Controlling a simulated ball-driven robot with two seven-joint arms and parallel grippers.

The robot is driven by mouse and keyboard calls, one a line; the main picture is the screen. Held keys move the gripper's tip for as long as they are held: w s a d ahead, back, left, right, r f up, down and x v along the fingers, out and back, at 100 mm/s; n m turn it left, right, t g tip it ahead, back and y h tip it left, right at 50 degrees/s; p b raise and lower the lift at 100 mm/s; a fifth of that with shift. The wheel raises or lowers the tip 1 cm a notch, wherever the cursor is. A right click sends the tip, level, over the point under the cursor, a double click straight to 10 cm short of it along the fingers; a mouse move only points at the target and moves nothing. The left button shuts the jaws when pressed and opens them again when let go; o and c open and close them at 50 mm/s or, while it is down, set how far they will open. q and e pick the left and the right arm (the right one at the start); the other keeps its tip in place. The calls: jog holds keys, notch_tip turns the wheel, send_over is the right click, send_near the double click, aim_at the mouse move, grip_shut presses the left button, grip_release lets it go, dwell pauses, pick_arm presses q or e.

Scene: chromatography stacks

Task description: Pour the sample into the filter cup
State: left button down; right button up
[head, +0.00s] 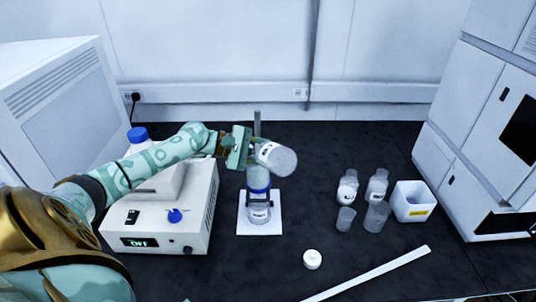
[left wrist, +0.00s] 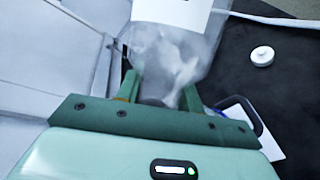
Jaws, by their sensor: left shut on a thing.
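My left gripper (head: 257,150) is shut on a clear bottle (head: 281,161) with a white label, the likely sample. The bottle is tipped over on its side, above the filter cup (head: 258,178). The cup is clear, with a blue collar, and stands upright on a lower flask (head: 258,214) on a white stand base (head: 245,226). In the left wrist view, the bottle (left wrist: 170,50) sits between the fingers of the gripper (left wrist: 160,88), with whitish, cloudy contents. I cannot tell whether liquid is flowing out. My right gripper is not in view.
A white cap (head: 312,260) lies on the dark bench in front. Several clear bottles and cups (head: 377,187) stand at the right beside a white bin (head: 413,203). A pump box (head: 195,215) reading OFF stands left. A white strip (head: 375,272) lies at the front.

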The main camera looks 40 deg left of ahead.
pick_arm(q)
jog(key=shift+r, duration=0.15)
jog(key=p, duration=0.2)
jog(key=shift+d+r+m+y+p, duration=0.15)
jog(key=shift+r+m+y+p, duration=0.2)
jog(key=shift+r+m+y, duration=0.05)
jog(key=shift+s+d+m+y+p, duration=0.15)
jog(key=shift+m+y+p, duration=0.2)
jog(key=shift+p, duration=0.25)
notch_tip(320, 180, up, 2)
jog(key=m+y+p, duration=0.1)
jog(key=p, duration=0.3)
jog(key=shift+d+r+m+p, duration=0.15)
jog(key=shift+m+p, duration=0.15)
jog(key=shift+m, duration=0.05)
jog(key=shift+y, duration=0.25)
jog(key=shift+f, duration=0.2)
